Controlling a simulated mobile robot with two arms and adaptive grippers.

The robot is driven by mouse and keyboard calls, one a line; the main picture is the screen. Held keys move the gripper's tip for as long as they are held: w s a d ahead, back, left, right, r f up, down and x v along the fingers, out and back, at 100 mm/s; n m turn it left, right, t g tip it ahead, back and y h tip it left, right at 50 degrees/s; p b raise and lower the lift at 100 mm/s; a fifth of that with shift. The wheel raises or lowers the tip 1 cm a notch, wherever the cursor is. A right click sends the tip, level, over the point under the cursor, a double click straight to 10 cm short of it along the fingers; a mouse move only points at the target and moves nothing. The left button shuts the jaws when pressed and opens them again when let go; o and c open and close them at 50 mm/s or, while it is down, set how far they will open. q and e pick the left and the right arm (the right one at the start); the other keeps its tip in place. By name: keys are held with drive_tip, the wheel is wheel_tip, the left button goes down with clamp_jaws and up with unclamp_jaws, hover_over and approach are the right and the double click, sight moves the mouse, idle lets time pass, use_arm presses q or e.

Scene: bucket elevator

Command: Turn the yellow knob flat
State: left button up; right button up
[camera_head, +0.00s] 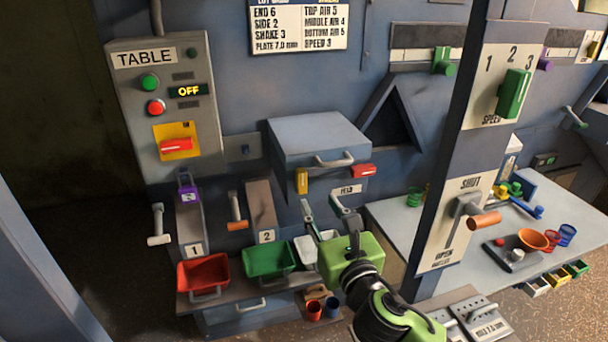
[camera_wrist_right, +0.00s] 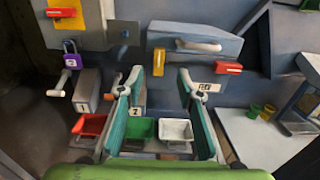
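The yellow knob (camera_head: 302,181) stands upright on the front of a grey box-shaped housing (camera_head: 318,134), below its left side. It also shows upright in the right wrist view (camera_wrist_right: 159,62), at the upper middle between the fingertips. My right gripper (camera_head: 321,202) is open and empty, below and slightly right of the knob in the head view. Its two teal fingers (camera_wrist_right: 160,78) are spread wide in the wrist view. I see no contact with the knob; the remaining distance is hard to judge. My left gripper is not in view.
A red handle (camera_head: 363,171) lies level to the right of the knob, and a grey bar handle (camera_head: 334,160) sits between. Red (camera_head: 203,273) and green (camera_head: 269,261) bins stand below. A blue post with a lever plate (camera_head: 457,222) stands on the right.

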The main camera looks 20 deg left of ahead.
sight(303, 176)
drive_tip(key=p+x, duration=0.1)
drive_tip(key=x, duration=1)
drive_tip(key=shift+s+f, duration=0.1)
drive_tip(key=shift+w+a, duration=0.35)
drive_tip(key=shift+w, duration=0.1)
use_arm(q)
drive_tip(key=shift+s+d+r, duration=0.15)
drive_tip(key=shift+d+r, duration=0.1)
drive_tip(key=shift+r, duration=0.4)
use_arm(e)
clamp_jaws()
